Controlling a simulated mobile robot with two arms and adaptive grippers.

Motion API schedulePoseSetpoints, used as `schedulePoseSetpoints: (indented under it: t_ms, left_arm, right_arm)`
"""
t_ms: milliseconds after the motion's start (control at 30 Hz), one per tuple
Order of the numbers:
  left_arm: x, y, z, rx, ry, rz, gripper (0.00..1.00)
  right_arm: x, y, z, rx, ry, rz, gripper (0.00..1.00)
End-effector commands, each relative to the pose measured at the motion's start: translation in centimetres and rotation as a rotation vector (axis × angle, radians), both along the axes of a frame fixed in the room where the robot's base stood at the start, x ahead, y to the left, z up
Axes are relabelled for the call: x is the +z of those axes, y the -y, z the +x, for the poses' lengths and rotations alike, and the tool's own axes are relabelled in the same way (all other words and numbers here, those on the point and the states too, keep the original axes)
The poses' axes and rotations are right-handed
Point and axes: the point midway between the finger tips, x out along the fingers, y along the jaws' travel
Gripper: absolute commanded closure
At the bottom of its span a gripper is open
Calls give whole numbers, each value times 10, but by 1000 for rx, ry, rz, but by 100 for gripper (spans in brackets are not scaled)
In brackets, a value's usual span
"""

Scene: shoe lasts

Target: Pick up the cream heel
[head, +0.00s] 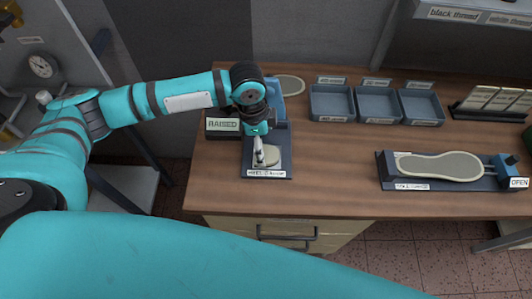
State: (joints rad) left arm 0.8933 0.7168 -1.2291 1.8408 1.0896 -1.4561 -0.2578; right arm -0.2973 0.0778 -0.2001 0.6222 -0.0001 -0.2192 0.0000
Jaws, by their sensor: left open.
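A small cream piece, which looks like the cream heel (273,158), lies on a dark blue-grey fixture (283,137) near the front left of the wooden table. A label starting with "HEEL" is on the fixture's front edge. My left gripper (260,161) points down right over the cream piece and hides part of it. The gripper is open. I cannot tell whether its fingers touch the piece. My right gripper is not in view.
A sign reading "RAISED" (222,125) stands left of the fixture. Three blue-grey bins (331,117) stand at the back. A second fixture (388,175) holds a long sole (440,165) beside an "OPEN" sign (518,183). The wooden table (335,165) is clear between the fixtures.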

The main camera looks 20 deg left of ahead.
Motion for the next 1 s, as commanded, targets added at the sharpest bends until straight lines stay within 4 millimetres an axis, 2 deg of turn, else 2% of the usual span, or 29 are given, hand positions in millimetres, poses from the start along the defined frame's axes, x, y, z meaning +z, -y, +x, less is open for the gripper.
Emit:
schedulePoseSetpoints:
  t_ms: [167, 300, 600, 1000]
  left_arm:
    - [-22, 10, 1, -1, -6, 2, 10]
    - [-41, 11, 2, 1, -4, 2, 10]
    - [-47, 12, 2, -1, -1, 2, 10]
    - [-47, 12, 2, 0, -2, 2, 62]
  right_arm:
    - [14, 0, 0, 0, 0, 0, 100]
    - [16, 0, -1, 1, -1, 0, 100]
    - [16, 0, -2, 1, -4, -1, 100]
    - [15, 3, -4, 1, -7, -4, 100]
